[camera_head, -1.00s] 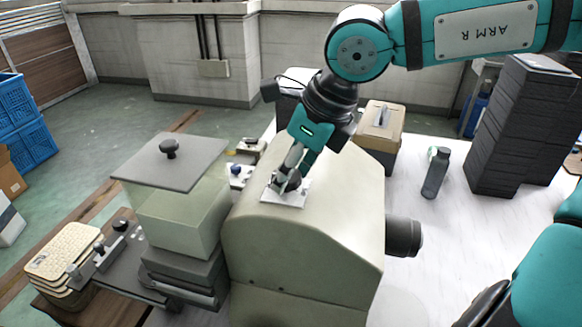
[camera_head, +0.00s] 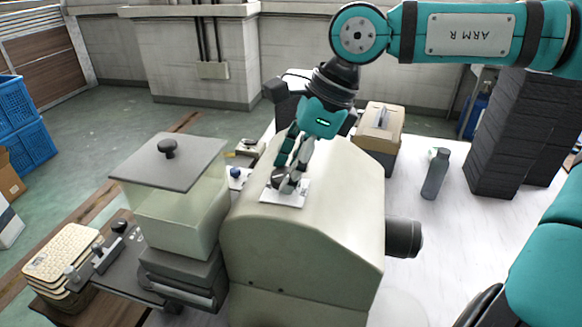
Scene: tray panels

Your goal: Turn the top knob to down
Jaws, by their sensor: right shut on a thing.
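The top knob (camera_head: 281,182) sits on a small light plate (camera_head: 294,193) on top of the large cream machine housing (camera_head: 320,235). It is dark and mostly hidden by the fingers, so I cannot tell which way it points. My right gripper (camera_head: 284,178) reaches down from above and is shut on the knob. Its wrist is tilted, with the body up and to the right of the knob. My left gripper is not in view.
A box with a grey lid and black knob (camera_head: 168,148) stands left of the housing. A dark bottle (camera_head: 434,175), a beige box (camera_head: 380,135) and black stacked crates (camera_head: 505,140) stand to the right. The white table between them is clear.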

